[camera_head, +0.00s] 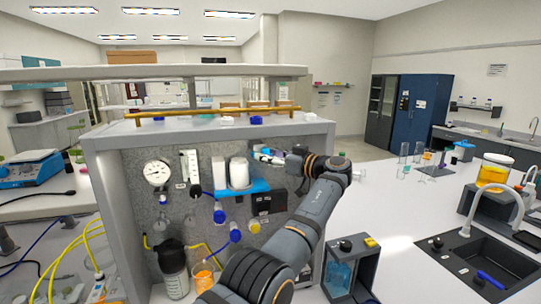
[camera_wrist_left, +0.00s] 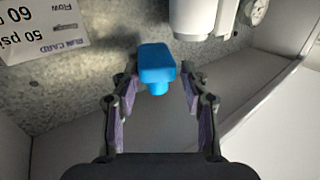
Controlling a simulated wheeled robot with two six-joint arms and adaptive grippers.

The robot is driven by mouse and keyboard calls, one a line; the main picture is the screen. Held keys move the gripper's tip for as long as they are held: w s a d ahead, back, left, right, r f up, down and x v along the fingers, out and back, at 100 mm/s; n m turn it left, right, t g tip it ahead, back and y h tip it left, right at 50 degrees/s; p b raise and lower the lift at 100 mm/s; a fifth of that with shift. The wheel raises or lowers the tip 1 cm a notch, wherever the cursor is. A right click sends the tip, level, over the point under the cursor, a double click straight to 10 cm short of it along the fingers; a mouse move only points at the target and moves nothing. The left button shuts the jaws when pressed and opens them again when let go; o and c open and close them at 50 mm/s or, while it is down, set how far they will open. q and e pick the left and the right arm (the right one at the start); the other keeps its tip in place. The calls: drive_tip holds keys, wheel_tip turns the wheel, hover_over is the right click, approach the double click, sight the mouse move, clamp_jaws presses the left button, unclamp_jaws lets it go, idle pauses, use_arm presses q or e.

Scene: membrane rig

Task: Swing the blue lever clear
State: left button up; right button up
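The blue lever (camera_wrist_left: 157,64) shows in the left wrist view as a rounded blue block on a short stem. My left gripper (camera_wrist_left: 159,88) is open there, with one finger on each side of the lever and a visible gap to both. In the head view my left gripper (camera_head: 272,157) is at the upper right of the rig's panel, partly hidden by its own wrist. The lever is hard to make out there. White cylinders (camera_head: 239,172) on a blue bracket (camera_head: 247,189) stand left of the gripper. My right gripper is not in view.
The rig frame (camera_head: 327,160) has a side wall close to my arm and a top shelf above. A round gauge (camera_head: 157,173) and blue valves (camera_head: 219,214) are on the panel. A printed run card (camera_wrist_left: 40,28) shows in the wrist view. The white counter (camera_head: 400,210) has free room.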

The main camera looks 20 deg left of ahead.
use_arm(q)
drive_tip(key=shift+d+r, duration=0.1)
drive_tip(key=shift+r, duration=0.05)
drive_tip(key=shift+d, duration=0.1)
drive_tip(key=shift+d, duration=0.3)
drive_tip(key=v, duration=0.6)
drive_tip(key=shift+s+d, duration=0.2)
drive_tip(key=shift+d, duration=0.1)
